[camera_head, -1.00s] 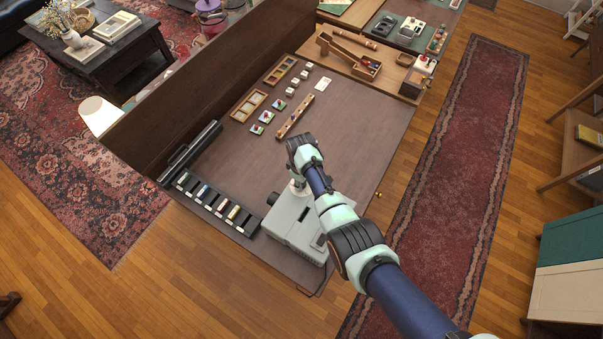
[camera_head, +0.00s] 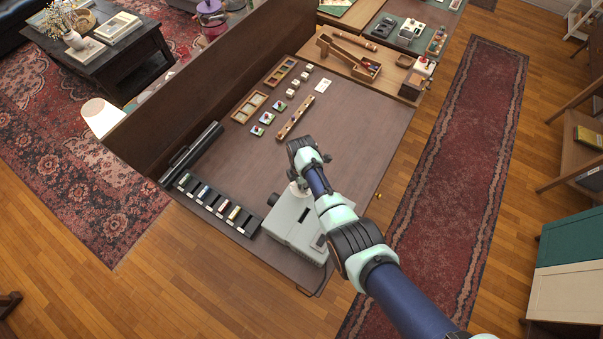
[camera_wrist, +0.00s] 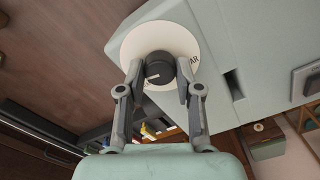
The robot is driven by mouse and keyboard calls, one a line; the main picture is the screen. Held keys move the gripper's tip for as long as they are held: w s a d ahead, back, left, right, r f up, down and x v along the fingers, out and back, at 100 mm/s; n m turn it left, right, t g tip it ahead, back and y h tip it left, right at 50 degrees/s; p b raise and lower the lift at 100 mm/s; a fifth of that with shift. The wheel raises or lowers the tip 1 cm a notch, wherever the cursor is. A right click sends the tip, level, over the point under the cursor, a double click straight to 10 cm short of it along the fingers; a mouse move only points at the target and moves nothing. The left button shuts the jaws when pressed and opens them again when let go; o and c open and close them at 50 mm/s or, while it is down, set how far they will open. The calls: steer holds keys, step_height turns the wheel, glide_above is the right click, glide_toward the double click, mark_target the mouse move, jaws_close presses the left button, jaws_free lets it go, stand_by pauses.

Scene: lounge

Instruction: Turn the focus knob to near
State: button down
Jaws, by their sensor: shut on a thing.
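The focus knob (camera_wrist: 157,70) is a small dark cylinder with a pale pointer line, in front of a round white dial plate (camera_wrist: 160,34) in the wrist view. Part of a printed word ending in "AR" shows at the dial's right; other lettering is hidden. The dial is on the grey-green projector-like device (camera_wrist: 225,45), which stands at the near end of the table in the head view (camera_head: 298,228). My gripper (camera_wrist: 159,75) is shut on the knob, one finger on each side. In the head view the arm hides the knob.
A black rack with several coloured slots (camera_head: 215,207) stands left of the device on the brown table (camera_head: 345,130). A dark tube (camera_head: 193,148) lies behind it. Small trays and tiles are farther back. The table's middle is clear.

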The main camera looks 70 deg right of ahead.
steer(key=n, duration=0.4)
steer(key=shift+n, duration=2.1)
steer(key=c, duration=0.8)
jaws_free()
steer(key=shift+o, duration=0.2)
step_height(320, 180, up, 12)
steer(key=shift+a, duration=0.1)
